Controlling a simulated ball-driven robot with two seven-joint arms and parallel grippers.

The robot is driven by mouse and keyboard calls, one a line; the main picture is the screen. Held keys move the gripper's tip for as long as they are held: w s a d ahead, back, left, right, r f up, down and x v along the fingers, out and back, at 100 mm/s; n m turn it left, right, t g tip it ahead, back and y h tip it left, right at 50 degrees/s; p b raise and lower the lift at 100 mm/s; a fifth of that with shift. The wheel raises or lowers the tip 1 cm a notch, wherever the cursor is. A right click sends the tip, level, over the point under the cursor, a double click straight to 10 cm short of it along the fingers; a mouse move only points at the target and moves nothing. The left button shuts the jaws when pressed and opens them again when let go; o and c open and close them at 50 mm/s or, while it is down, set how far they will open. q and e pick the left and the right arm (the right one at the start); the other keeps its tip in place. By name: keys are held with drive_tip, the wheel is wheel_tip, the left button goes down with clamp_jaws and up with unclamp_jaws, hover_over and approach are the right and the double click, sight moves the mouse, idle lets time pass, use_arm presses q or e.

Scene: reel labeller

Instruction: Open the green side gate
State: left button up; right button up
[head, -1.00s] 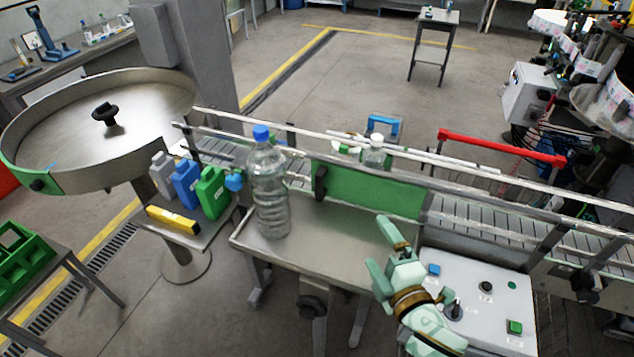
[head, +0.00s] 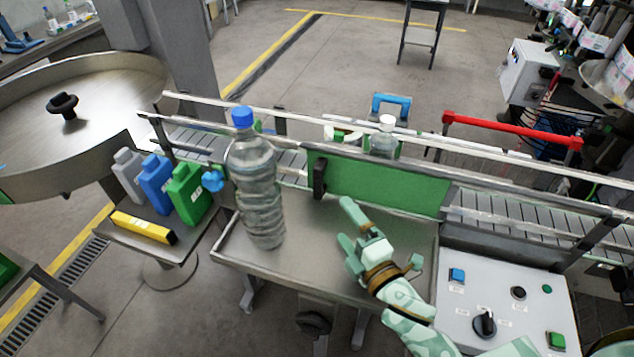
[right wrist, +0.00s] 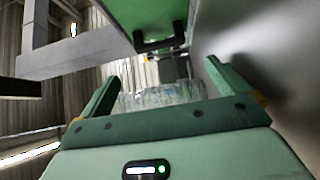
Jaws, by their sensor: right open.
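The green side gate (head: 385,186) is a flat green panel on the near side of the conveyor, in line with its rail, and looks shut. A black handle (head: 319,177) sits at its left end. In the right wrist view the green panel (right wrist: 140,12) and its black handle (right wrist: 160,40) show at the top, beyond my fingers. My right gripper (head: 346,221) is open and empty above the steel shelf, in front of the gate and to the right of the handle, apart from it. Its two fingers (right wrist: 160,85) stand wide in the wrist view. My left gripper is not in view.
A large clear bottle (head: 258,185) with a blue cap stands on the steel shelf (head: 310,262), left of the handle. A blue knob (head: 213,180) sits farther left. A control panel (head: 520,318) lies right of my forearm. A small bottle (head: 384,142) stands behind the gate.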

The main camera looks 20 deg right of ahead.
sight(319, 187)
drive_tip(key=w+a, duration=0.1)
drive_tip(key=w, duration=0.7)
drive_tip(key=w+a+p, duration=0.1)
drive_tip(key=w, duration=0.4)
drive_tip(key=shift+a, duration=0.3)
